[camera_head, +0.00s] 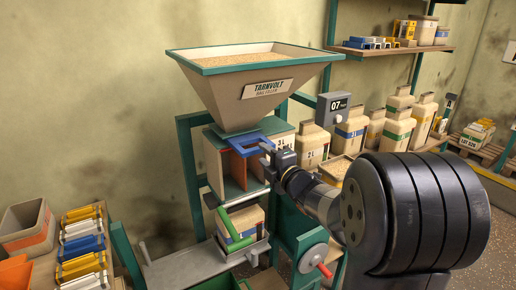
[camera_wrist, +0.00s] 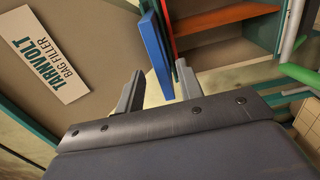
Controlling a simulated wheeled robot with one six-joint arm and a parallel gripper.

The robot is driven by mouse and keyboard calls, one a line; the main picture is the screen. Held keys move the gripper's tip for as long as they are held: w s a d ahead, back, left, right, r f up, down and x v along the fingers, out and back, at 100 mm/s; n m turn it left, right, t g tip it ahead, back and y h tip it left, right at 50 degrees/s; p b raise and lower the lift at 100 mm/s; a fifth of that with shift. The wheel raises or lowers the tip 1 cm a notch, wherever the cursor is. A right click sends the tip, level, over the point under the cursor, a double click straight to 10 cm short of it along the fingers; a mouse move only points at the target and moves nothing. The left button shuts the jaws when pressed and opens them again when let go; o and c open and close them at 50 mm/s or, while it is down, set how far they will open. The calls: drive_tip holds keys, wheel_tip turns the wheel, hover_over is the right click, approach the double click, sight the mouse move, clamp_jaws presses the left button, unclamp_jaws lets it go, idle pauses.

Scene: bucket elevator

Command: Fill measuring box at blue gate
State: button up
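The blue gate (camera_head: 249,135) is a blue frame-like handle sticking out below the hopper (camera_head: 245,95). My gripper (camera_head: 268,153) is at its right end in the head view. In the wrist view the blue gate (camera_wrist: 157,52) shows as a bar reaching down into the gap between my two fingers. The fingers of my gripper (camera_wrist: 160,84) stand apart, with gaps beside the bar; I cannot tell if either touches it. The likely measuring box (camera_head: 213,165) is the cream housing under the hopper, with a teal edge and a red-orange inner panel.
Grain fills the hopper's top. A red-handled wheel (camera_head: 313,260) is at lower right. Jugs (camera_head: 351,128) line the right. Bins and stacked packets (camera_head: 82,245) stand at left.

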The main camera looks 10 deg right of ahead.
sight(260, 152)
drive_tip(key=shift+p+x, duration=0.3)
drive_tip(key=shift+x, duration=1.85)
clamp_jaws()
